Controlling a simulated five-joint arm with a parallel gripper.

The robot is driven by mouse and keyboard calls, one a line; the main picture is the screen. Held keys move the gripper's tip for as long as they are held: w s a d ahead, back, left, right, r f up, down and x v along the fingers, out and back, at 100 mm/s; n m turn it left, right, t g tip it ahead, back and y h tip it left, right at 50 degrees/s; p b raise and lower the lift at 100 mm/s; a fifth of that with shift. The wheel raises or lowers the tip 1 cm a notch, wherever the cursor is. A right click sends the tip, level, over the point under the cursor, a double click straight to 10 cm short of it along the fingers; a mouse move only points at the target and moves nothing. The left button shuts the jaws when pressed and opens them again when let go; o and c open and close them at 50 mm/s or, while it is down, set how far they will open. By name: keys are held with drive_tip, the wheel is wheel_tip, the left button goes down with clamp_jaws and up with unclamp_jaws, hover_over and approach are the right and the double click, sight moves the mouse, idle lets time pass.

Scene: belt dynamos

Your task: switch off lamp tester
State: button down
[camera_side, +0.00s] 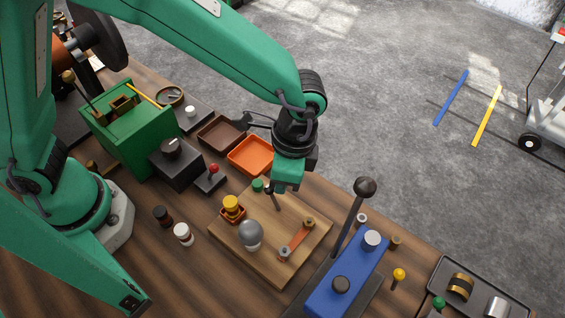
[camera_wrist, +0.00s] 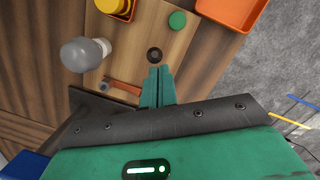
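The lamp tester is a wooden board (camera_side: 287,267) on the bench, also in the wrist view (camera_wrist: 132,68). It carries a grey bulb (camera_side: 251,234) that shows no glow, also in the wrist view (camera_wrist: 82,54). An orange bar (camera_side: 296,240) spans two posts at its right. A small dark-knobbed lever (camera_side: 273,200) stands near the far corner; its round knob shows in the wrist view (camera_wrist: 154,55). My gripper (camera_side: 286,188) is shut and empty, its fingertips (camera_wrist: 158,71) close beside the knob. I cannot tell whether they touch.
A green cap (camera_side: 257,185) and a yellow piece in an orange holder (camera_side: 232,208) are on the board. A blue device (camera_side: 345,285) with a tall black lever (camera_side: 353,220) stands right. An orange tray (camera_side: 251,155) lies behind. A black box (camera_side: 175,164) stands left.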

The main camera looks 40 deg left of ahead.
drive_tip(key=shift+s+d+f, duration=0.25)
drive_tip(key=shift+d, duration=0.1)
drive_tip(key=shift+w+d, duration=0.1)
drive_tip(key=shift+w+d+r, duration=0.2)
drive_tip(key=shift+w+d, duration=0.25)
drive_tip(key=shift+d, duration=0.3)
drive_tip(key=shift+w+d+r, duration=0.15)
drive_tip(key=shift+w+d, duration=0.3)
drive_tip(key=shift+d, duration=0.25)
wheel_tip(320, 180, up, 10)
drive_tip(key=w, duration=0.2)
drive_tip(key=a+r+n+h, duration=0.1)
drive_tip(key=a+r+n, duration=0.1)
drive_tip(key=a+r, duration=0.45)
drive_tip(key=s+a+n+t, duration=0.3)
drive_tip(key=s+a+n, duration=0.1)
drive_tip(key=a, duration=0.8)
drive_tip(key=s+a+n+t, duration=0.3)
drive_tip(key=s+a+n, duration=0.2)
drive_tip(key=a, duration=0.8)
drive_tip(key=shift+r+t, duration=0.35)
drive_tip(key=shift+t, duration=0.05)
drive_tip(key=shift+s, duration=0.1)
